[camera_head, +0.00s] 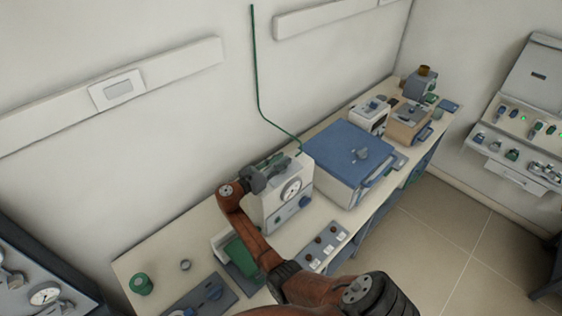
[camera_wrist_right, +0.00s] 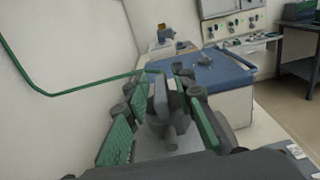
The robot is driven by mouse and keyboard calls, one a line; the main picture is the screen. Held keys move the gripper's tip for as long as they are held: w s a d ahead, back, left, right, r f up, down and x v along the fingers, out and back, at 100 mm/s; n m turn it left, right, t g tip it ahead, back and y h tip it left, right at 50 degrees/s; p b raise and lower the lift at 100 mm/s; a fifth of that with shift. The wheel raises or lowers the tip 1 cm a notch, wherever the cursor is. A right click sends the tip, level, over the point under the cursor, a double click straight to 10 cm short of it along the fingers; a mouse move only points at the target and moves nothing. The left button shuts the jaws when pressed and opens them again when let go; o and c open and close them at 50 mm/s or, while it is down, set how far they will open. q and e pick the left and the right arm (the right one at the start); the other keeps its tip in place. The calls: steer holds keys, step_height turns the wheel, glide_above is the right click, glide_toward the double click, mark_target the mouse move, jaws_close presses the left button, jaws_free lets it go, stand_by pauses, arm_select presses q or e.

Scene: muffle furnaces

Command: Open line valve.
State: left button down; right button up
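A thin green line (camera_head: 257,85) runs down the wall and bends to the top of a white unit with a round gauge (camera_head: 291,190). My right gripper (camera_head: 268,174) is at the top of this unit and hides much of what is there. In the right wrist view, a grey valve-like fitting with a handle (camera_wrist_right: 167,112) stands at the end of the green line (camera_wrist_right: 85,89). My right gripper's green-padded fingers (camera_wrist_right: 160,133) are spread on either side of it, with visible gaps. My left gripper is not in view.
A blue-topped furnace (camera_head: 345,152) stands right of the gauge unit. A small panel with knobs (camera_head: 325,245) lies in front. A green roll (camera_head: 141,284) and a grey ring (camera_head: 185,265) are on the bench at left. A control console (camera_head: 520,130) stands far right.

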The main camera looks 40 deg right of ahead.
steer(key=shift+o, duration=0.3)
steer(key=shift+a, duration=0.1)
steer(key=a, duration=1.2)
steer(key=shift+s, duration=0.4)
steer(key=shift+f, duration=0.1)
